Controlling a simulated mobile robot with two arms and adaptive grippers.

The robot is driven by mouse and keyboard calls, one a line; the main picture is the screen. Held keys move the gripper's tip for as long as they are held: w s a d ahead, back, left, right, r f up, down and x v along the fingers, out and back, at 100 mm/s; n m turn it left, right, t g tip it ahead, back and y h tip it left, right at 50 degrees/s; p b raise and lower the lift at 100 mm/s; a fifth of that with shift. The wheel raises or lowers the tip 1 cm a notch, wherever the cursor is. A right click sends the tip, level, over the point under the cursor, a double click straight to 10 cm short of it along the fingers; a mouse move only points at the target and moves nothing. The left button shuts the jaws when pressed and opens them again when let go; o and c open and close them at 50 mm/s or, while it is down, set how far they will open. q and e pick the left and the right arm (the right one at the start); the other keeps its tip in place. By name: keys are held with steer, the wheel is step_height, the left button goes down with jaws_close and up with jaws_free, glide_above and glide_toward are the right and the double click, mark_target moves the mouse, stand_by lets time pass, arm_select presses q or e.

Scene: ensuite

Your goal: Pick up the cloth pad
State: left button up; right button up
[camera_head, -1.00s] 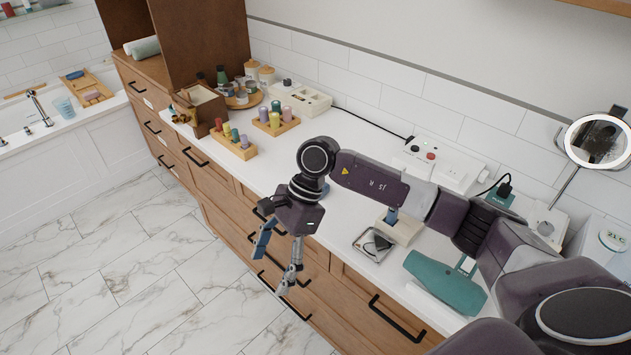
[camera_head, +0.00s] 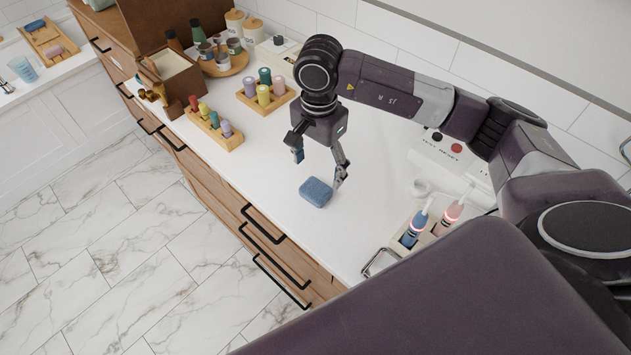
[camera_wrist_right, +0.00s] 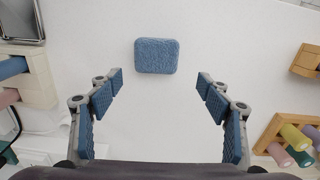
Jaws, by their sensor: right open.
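The cloth pad (camera_head: 316,192) is a small blue, rounded block of fabric lying on the white countertop. It also shows in the right wrist view (camera_wrist_right: 156,56), centred ahead of the fingers. My right gripper (camera_head: 320,168) is open and empty, pointing down above the counter just behind the pad. In the right wrist view the two blue-padded fingers (camera_wrist_right: 160,82) are spread wider than the pad, which lies beyond their tips and looks untouched. My left gripper is in no view.
Wooden holders with coloured rolls (camera_head: 214,128) and (camera_head: 266,94) stand to the left. A holder with blue and pink bottles (camera_head: 422,232) and a metal-rimmed tray (camera_head: 378,262) are to the right. The counter around the pad is clear. Its front edge drops to drawers with black handles (camera_head: 262,224).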

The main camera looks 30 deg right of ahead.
mark_target(320, 183)
steer(key=shift+s+f+p, duration=0.4)
steer(key=shift+f+p, duration=0.15)
steer(key=shift+f, duration=0.25)
steer(key=shift+f+p, duration=0.45)
steer(key=shift+f, duration=0.25)
step_height(320, 183, down, 3)
steer(key=shift+d, duration=0.1)
steer(key=shift+w, duration=0.1)
steer(key=c, duration=1)
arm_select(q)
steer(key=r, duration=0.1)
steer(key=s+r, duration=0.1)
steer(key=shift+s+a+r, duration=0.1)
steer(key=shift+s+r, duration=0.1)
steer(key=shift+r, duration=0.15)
arm_select(e)
steer(key=shift+c, duration=0.2)
